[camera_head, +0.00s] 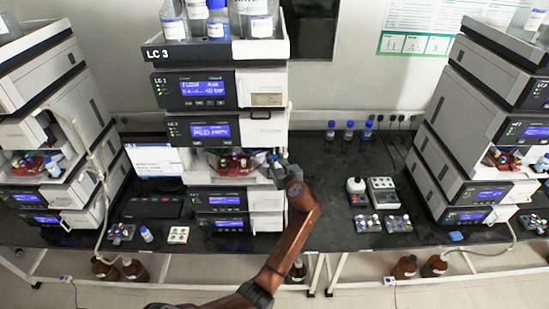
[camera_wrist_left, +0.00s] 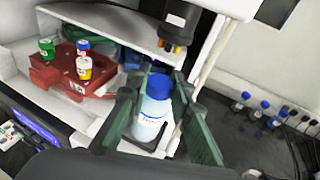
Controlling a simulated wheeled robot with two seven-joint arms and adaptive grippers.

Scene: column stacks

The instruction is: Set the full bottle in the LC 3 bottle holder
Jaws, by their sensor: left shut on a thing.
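The LC 3 stack (camera_head: 192,53) stands in the middle of the head view, with an open bay at mid height. My left gripper (camera_head: 277,165) is at the right side of that bay. In the left wrist view its green fingers are shut on a bottle (camera_wrist_left: 150,127) with a blue cap and a white label, holding clear or pale contents. The bottle looks roughly upright beside the bay's white floor. Its base is partly hidden, so I cannot tell whether it touches anything. I cannot clearly make out the bottle holder. My right gripper is not in view.
A red vial rack (camera_wrist_left: 72,75) with several capped vials sits in the bay, left of the bottle. A dark part with orange tips (camera_wrist_left: 174,47) hangs above. Several blue-capped bottles (camera_head: 348,130) stand at the bench's back. Bare black bench (camera_head: 320,180) lies right of the stack.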

